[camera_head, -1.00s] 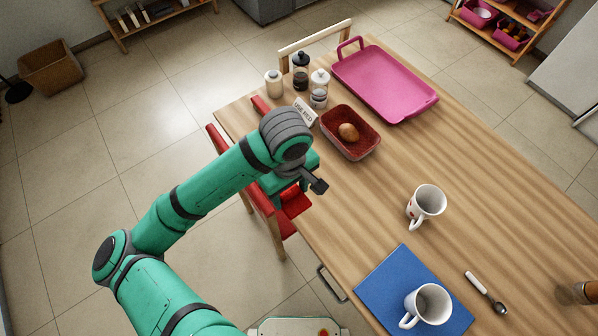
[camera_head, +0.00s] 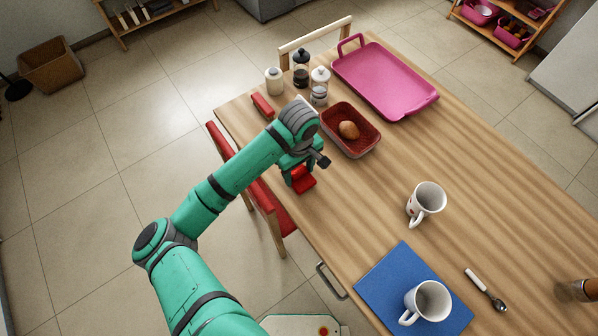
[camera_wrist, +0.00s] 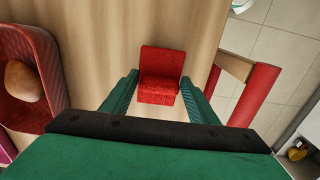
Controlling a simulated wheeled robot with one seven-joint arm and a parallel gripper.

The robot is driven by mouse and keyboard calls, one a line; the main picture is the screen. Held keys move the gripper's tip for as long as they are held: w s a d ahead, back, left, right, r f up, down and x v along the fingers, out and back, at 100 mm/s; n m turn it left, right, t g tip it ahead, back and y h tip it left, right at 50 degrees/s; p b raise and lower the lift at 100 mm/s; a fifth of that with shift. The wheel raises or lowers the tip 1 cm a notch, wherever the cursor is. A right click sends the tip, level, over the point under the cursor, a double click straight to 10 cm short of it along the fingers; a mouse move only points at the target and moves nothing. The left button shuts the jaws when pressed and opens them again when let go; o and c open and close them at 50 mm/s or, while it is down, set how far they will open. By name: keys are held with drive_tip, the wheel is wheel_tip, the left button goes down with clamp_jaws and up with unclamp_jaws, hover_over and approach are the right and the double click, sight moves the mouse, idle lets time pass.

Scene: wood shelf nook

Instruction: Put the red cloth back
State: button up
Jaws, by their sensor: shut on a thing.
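My gripper (camera_head: 306,168) is shut on the red cloth (camera_head: 303,181) above the near edge strip of the wooden table (camera_head: 360,200). In the wrist view the folded red cloth (camera_wrist: 161,68) sits between the two green fingers (camera_wrist: 160,95), with bare wood below and around it. I cannot tell whether the cloth touches the table. A small red block-like thing (camera_head: 262,105) shows at the table's far left end; I cannot tell what it is.
A red basket (camera_head: 333,112) with a brown, roundish food item (camera_head: 349,130) stands close by. Jars (camera_head: 301,68) and a pink tray (camera_head: 385,80) are beyond. Two white mugs, a blue mat (camera_head: 385,280) and a spoon are nearer. A red chair (camera_head: 270,203) stands at the table's edge.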

drive_tip(key=shift+f, duration=0.3)
drive_tip(key=shift+f, duration=0.1)
drive_tip(key=o, duration=1)
